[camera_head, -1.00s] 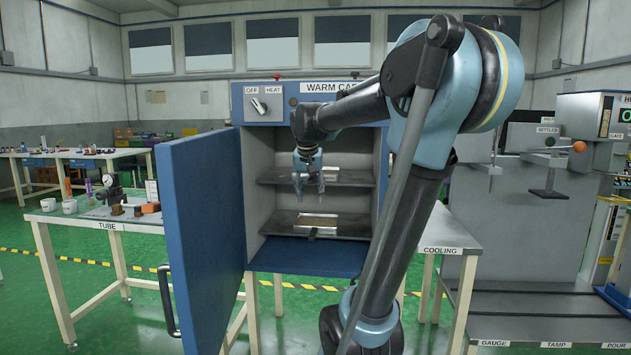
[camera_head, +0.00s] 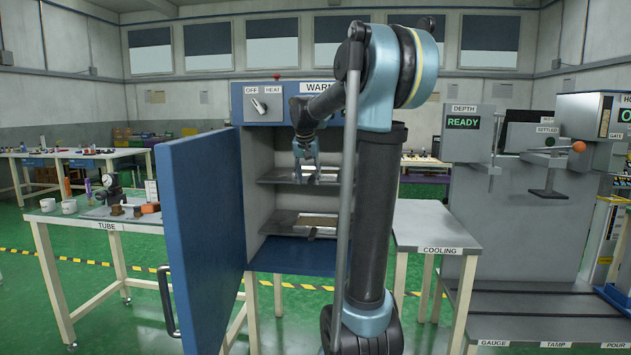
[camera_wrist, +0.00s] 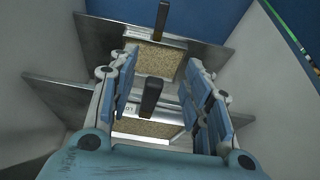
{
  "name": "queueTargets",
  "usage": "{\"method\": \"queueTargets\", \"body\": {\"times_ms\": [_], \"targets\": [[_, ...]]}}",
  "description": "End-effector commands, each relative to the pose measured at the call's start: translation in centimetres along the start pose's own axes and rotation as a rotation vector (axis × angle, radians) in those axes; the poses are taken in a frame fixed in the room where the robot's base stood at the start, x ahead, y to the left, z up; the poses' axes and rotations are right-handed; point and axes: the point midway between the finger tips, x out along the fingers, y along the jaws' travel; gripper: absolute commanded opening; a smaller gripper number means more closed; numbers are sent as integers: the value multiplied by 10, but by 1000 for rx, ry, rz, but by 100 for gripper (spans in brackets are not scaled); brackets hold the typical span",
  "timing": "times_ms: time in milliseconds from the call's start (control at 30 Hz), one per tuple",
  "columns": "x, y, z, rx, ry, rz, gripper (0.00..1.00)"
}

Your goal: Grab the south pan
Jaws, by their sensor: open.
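Two shallow pans with speckled tan contents sit in the open warm cabinet (camera_head: 259,105). One pan (camera_head: 329,171) is on the upper shelf, the other (camera_head: 318,220) on the lower shelf. In the wrist view, the nearer pan (camera_wrist: 150,128) and its black handle (camera_wrist: 152,95) lie between my finger pads. The farther pan (camera_wrist: 155,60) and its handle (camera_wrist: 162,20) show beyond. My gripper (camera_head: 307,178) is open and empty at upper-shelf height; it also shows in the wrist view (camera_wrist: 162,72). I cannot read which pan is south. My arm hides the cabinet's right side.
The blue cabinet door (camera_head: 205,230) stands open on the left. The cabinet walls and shelves (camera_wrist: 60,92) are close around my gripper. The cooling table (camera_head: 430,225) at the right looks clear. The tube table (camera_head: 85,222) at the left holds cups and small items.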

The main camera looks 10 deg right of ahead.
Motion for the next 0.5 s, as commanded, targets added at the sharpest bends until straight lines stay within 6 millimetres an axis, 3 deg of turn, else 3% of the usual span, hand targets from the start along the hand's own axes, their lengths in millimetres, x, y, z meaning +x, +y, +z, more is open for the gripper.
{"method": "queueTargets", "body": {"times_ms": [267, 500], "targets": [[4, 0, -10, 0, 0, 0, 45], [16, 0, -36, 1, 0, 0, 45]]}}
